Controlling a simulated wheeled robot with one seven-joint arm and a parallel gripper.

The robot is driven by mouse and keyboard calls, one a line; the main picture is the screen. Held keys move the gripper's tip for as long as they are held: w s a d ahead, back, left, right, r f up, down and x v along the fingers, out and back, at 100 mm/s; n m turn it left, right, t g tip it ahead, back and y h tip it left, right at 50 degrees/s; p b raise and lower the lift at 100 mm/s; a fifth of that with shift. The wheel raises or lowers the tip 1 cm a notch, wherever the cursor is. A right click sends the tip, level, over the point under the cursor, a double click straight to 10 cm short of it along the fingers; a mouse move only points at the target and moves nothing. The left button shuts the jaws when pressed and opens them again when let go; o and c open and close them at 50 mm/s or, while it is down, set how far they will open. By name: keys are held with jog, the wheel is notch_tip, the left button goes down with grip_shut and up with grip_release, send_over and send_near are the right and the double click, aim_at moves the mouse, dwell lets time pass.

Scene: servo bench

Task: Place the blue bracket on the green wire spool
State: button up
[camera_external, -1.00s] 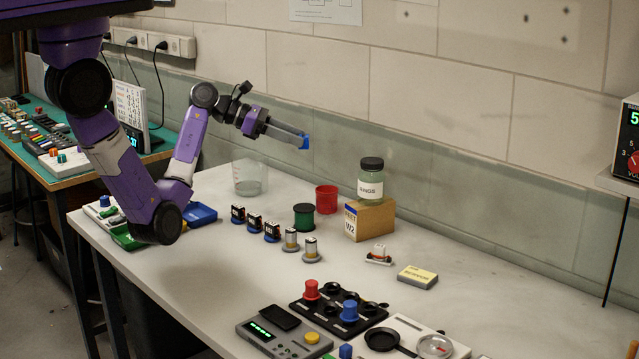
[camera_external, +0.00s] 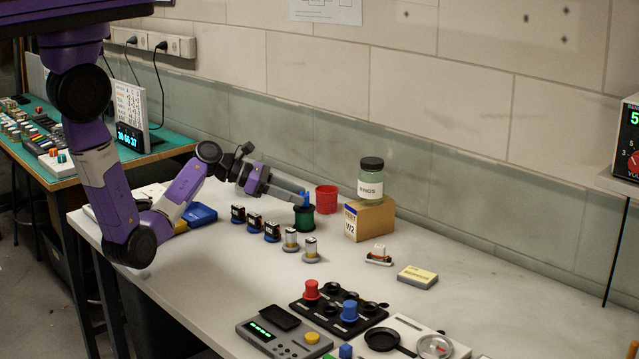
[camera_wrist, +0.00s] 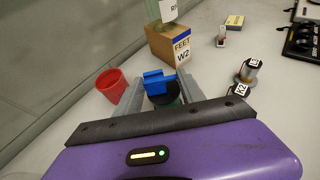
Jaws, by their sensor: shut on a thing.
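The blue bracket (camera_external: 306,199) is held at the tips of my gripper (camera_external: 300,197). It also shows in the wrist view (camera_wrist: 158,83) between the two grey fingers of my gripper (camera_wrist: 160,87). The green wire spool (camera_external: 304,219) stands upright on the bench directly below the bracket. In the wrist view the dark top of the spool (camera_wrist: 163,99) shows partly behind and below the bracket. The bracket is at or just above the spool's top; I cannot tell whether they touch.
A red cup (camera_external: 326,199) stands close behind the spool. A cardboard box (camera_external: 373,219) with a jar (camera_external: 370,180) on it is to the right. Several small dark and grey components, including one (camera_external: 272,231), stand in front.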

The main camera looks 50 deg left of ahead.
jog(key=shift+f, duration=0.15)
jog(key=o, duration=1.3)
jog(key=shift+s+a, duration=0.1)
jog(key=shift+a, duration=0.1)
jog(key=v, duration=1.1)
jog(key=shift+s+a+r, duration=0.2)
jog(key=shift+s, duration=0.05)
